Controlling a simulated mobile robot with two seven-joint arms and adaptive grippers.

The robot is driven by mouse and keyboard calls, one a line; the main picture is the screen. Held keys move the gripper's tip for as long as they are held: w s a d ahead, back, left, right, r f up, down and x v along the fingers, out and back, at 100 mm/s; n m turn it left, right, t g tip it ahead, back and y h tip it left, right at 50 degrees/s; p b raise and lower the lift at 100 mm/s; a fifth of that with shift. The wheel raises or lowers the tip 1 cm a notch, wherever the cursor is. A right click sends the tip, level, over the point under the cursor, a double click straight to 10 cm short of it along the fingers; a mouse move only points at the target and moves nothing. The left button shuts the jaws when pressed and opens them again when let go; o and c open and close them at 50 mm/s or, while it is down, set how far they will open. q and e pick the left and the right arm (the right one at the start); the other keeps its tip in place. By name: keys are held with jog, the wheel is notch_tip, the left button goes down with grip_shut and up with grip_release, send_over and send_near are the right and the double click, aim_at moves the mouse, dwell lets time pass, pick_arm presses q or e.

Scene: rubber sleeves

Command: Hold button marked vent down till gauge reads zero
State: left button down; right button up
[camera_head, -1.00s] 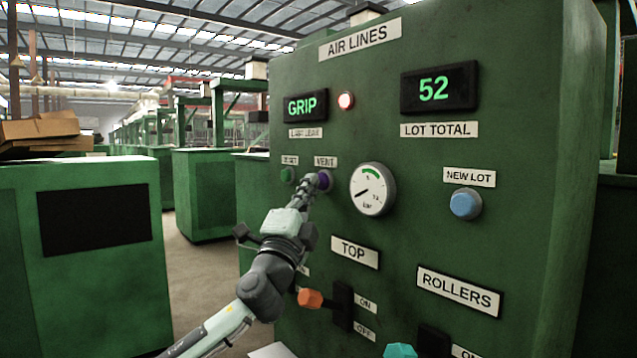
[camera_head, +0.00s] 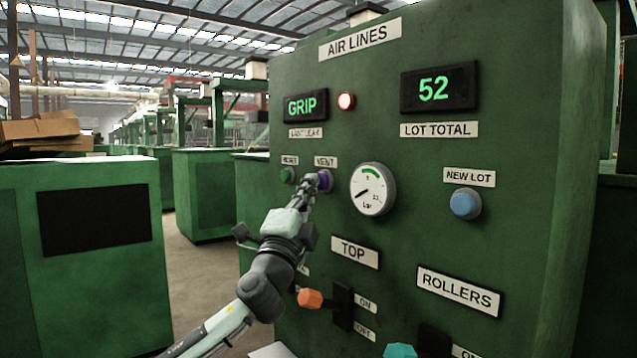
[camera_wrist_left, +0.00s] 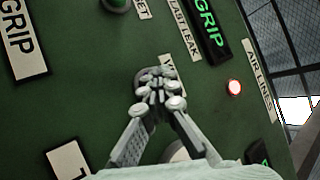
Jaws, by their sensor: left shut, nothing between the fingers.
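The purple vent button (camera_head: 325,180) sits under its VENT label (camera_head: 326,162) on the green panel. My left gripper (camera_head: 311,184) is shut and empty, its fingertips at the button, seemingly touching it. How far the button is pressed I cannot tell. In the left wrist view the closed fingertips (camera_wrist_left: 158,88) cover most of the button. The round white gauge (camera_head: 372,189) is just right of the button. Its dark needle points to the lower left, near the low end of the scale; the exact reading is too small to tell. My right gripper is not in view.
A green reset button (camera_head: 287,174) is close on the left. An orange-handled lever (camera_head: 311,298) sticks out below, and a blue new-lot button (camera_head: 465,204) is to the right. A red lamp (camera_head: 346,101) is lit beside the GRIP display (camera_head: 305,106).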

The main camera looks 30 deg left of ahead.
pick_arm(q)
jog(key=shift+s+a, duration=0.25)
jog(key=shift+s, duration=0.45)
jog(key=shift+s, duration=0.1)
jog(key=shift+s+a+b, duration=0.3)
jog(key=shift+s, duration=0.45)
jog(key=shift+s+a+b, duration=0.35)
jog(key=shift+s, duration=0.4)
jog(key=shift+s+a+b, duration=0.3)
jog(key=shift+s, duration=0.45)
